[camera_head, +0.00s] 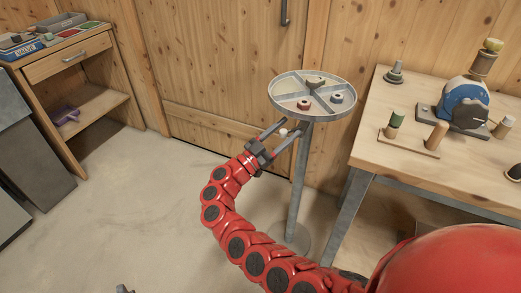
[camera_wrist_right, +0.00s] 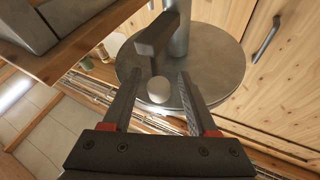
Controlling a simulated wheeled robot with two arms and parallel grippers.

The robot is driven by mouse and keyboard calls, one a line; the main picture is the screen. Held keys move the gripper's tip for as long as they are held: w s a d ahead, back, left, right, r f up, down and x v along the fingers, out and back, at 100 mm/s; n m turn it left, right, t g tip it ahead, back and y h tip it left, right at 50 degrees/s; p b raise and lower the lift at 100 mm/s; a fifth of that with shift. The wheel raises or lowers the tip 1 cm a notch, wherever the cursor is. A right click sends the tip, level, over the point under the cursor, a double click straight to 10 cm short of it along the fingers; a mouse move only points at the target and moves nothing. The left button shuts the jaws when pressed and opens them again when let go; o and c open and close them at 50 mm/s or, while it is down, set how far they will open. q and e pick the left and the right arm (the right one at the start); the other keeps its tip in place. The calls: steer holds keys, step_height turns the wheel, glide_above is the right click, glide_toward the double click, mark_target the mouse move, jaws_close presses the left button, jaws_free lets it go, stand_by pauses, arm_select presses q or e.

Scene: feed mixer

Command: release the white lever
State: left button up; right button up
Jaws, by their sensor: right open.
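The white lever's round knob (camera_wrist_right: 158,90) sits at the end of a dark grey arm (camera_wrist_right: 155,40) that comes off the post under a round tray (camera_head: 313,96). In the head view the knob (camera_head: 283,132) shows small beside the post. My right gripper (camera_head: 282,134) is open, with a finger on each side of the knob. In the right wrist view its fingers (camera_wrist_right: 155,100) stand apart, with visible gaps between them and the knob. A small dark piece at the bottom edge, likely my left gripper (camera_head: 124,289), barely shows; its jaws cannot be made out.
The tray has dividers and holds a few small parts. A wooden table (camera_head: 405,95) with a blue machine (camera_head: 464,104) and pegs stands close on the right. A wooden cabinet (camera_head: 65,65) stands at the left. The floor (camera_head: 130,200) between is clear.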

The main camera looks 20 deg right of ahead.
steer(key=b+v, duration=0.3)
steer(key=v, duration=1.2)
